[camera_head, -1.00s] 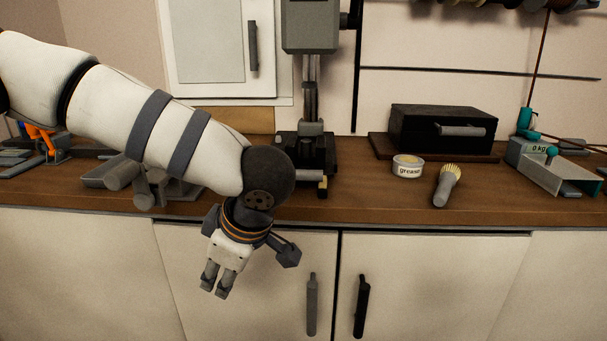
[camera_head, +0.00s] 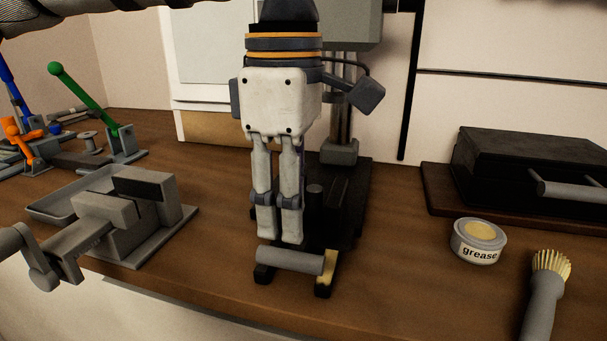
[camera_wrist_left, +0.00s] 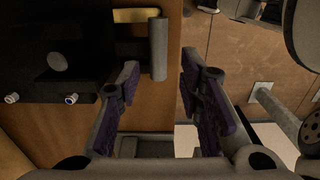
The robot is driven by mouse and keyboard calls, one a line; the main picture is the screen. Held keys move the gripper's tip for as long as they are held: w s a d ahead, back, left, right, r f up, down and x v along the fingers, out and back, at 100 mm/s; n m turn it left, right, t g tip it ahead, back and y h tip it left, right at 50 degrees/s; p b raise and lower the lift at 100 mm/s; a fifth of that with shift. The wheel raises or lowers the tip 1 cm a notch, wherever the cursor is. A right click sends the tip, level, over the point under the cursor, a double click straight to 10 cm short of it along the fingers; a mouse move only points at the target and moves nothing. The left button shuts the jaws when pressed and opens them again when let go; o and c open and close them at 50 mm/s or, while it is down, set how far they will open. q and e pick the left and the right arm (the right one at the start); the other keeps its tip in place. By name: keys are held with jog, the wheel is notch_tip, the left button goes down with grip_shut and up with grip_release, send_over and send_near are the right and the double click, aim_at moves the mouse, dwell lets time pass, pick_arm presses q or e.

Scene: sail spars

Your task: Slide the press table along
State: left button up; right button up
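The press stands on the wooden counter, with a grey column (camera_head: 343,110) and a black base or table (camera_head: 348,205) low at its front. A grey horizontal handle bar (camera_head: 288,260) and a brass-coloured piece (camera_head: 328,266) are at the table's front. My left gripper (camera_head: 280,238) points down just above the bar, partly hiding the press. In the left wrist view the gripper (camera_wrist_left: 163,75) is open and empty, and the bar (camera_wrist_left: 158,48) appears near the gap between its fingers. I cannot tell whether they touch. My right gripper is out of view.
A grey vise (camera_head: 130,215) stands left of the press, with green- and orange-handled tools behind it. A grease tin (camera_head: 478,241), a brush (camera_head: 546,290) and a black case (camera_head: 530,170) are at right. Bare counter lies between press and tin.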

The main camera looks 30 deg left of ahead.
aim_at(290, 253)
pick_arm(q)
notch_tip(290, 253, down, 6)
jog(key=shift+f, duration=0.25)
grip_shut()
jog(key=shift+f, duration=0.1)
